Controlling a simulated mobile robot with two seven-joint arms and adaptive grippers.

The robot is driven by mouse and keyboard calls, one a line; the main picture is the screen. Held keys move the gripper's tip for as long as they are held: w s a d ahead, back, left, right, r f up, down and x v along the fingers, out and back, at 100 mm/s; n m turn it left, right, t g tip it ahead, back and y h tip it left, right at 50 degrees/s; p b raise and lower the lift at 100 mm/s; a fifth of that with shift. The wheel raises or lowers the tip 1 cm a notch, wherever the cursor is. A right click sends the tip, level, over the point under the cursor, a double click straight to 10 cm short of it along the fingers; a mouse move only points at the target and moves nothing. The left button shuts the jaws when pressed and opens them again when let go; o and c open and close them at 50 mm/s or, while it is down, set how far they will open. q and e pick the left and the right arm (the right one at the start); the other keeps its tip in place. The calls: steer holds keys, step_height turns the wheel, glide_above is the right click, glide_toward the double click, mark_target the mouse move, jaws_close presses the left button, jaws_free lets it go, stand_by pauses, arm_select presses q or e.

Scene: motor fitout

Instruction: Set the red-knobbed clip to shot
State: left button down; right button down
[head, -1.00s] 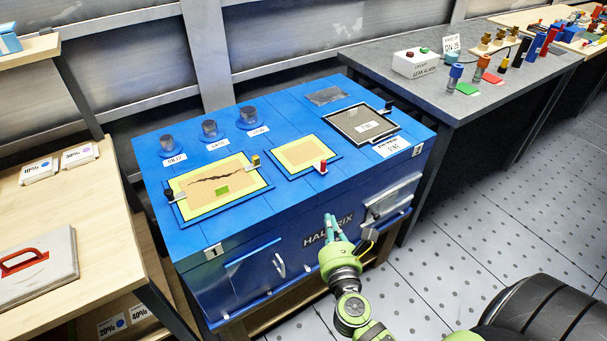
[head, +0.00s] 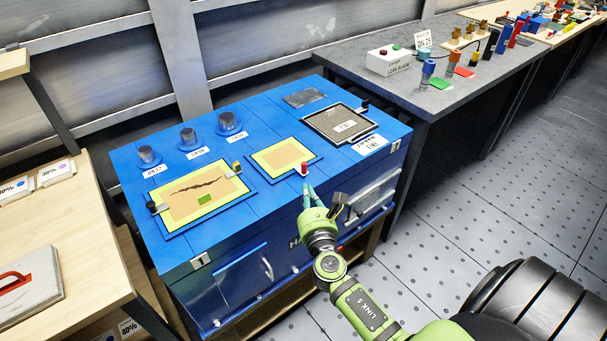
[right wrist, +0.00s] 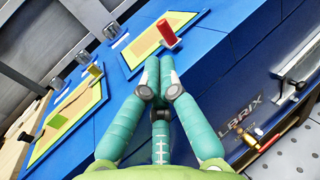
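The red-knobbed clip (head: 304,168) stands at the front right corner of the small yellow-bordered panel (head: 281,158) on the blue bench. In the right wrist view the red knob (right wrist: 167,32) stands up from a pale base at the panel's edge. My right gripper (head: 309,189) has its teal fingers together with nothing visible between them. Its fingertips (right wrist: 159,65) are just short of the knob, on its near side, and look apart from it. Whether the clip is in its shot setting I cannot tell. My left gripper is not in view.
A larger panel (head: 191,211) with a dark crack carries a yellow-knobbed clip (head: 236,168) and a black-knobbed clip (head: 152,207). A dark framed screen (head: 333,118) has another black-knobbed clip (head: 365,104). Several dark-topped cylinders stand behind. A drawer handle (right wrist: 296,78) juts from the bench front.

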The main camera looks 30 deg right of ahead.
mark_target(296, 179)
steer(key=x, duration=0.6)
steer(key=shift+w, duration=0.15)
steer(key=w, duration=0.3)
steer(key=shift+w+a+b, duration=0.1)
steer(key=shift+a+b, duration=0.05)
steer(key=shift+b, duration=0.25)
